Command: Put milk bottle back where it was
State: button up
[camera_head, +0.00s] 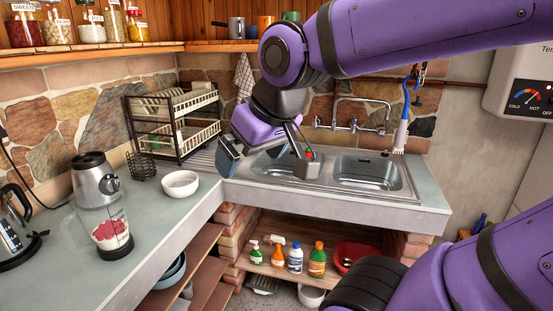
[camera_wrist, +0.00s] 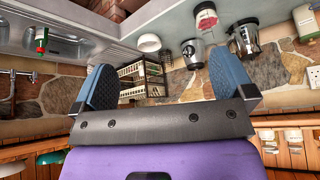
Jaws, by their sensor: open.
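I cannot make out a milk bottle in either view. My gripper (camera_head: 266,165) is above the counter by the sink in the head view, tilted downward. In the wrist view its two blue-padded fingers (camera_wrist: 161,85) stand wide apart with nothing between them. The wrist picture is upside down, with the counter at the top.
A blender jug (camera_head: 110,234) with red and white contents, a white bowl (camera_head: 180,184) and a kettle (camera_head: 14,225) stand on the left counter. A dish rack (camera_head: 175,125) is behind. Several cleaning bottles (camera_head: 296,258) stand under the sink (camera_head: 362,174).

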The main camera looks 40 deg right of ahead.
jog(key=shift+m+g+h, duration=0.3)
jog(key=s, duration=0.1)
jog(key=s+d, duration=0.1)
jog(key=s, duration=0.2)
jog(key=shift+s+d, duration=0.2)
jog(key=shift+d, duration=0.05)
